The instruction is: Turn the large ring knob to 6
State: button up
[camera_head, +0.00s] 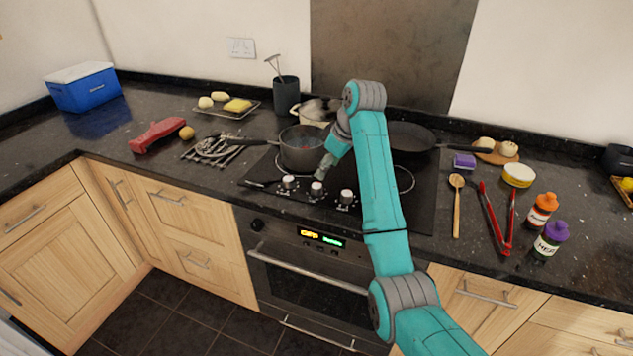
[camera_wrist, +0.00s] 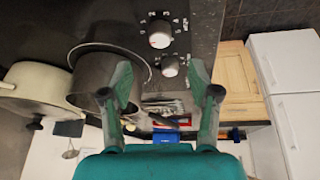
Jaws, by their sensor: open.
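Three round knobs with white tops stand along the front of the black hob in the head view: a left one (camera_head: 289,182), a middle one (camera_head: 317,188) and a right one (camera_head: 346,197). The wrist view shows a larger ring knob (camera_wrist: 160,33) with a red mark and pale figures around it, and a smaller knob (camera_wrist: 170,66) below it. The figure it points to is too small to read. My gripper (camera_wrist: 160,93) is open and empty; its fingers are apart from both knobs. In the head view my gripper (camera_head: 325,168) is above the hob, just behind the knobs.
A grey saucepan (camera_head: 302,150) stands close beside my gripper, with a cream lidded pot (camera_head: 313,110) behind it. A frying pan (camera_head: 410,137) is at the back right. A wooden spoon (camera_head: 457,205) and red tongs (camera_head: 494,217) lie to the right.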

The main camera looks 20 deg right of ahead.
aim_at(317, 186)
jog(key=x, duration=0.9)
jog(key=shift+f, duration=0.1)
jog(key=c, duration=1.2)
jog(key=shift+o, duration=0.2)
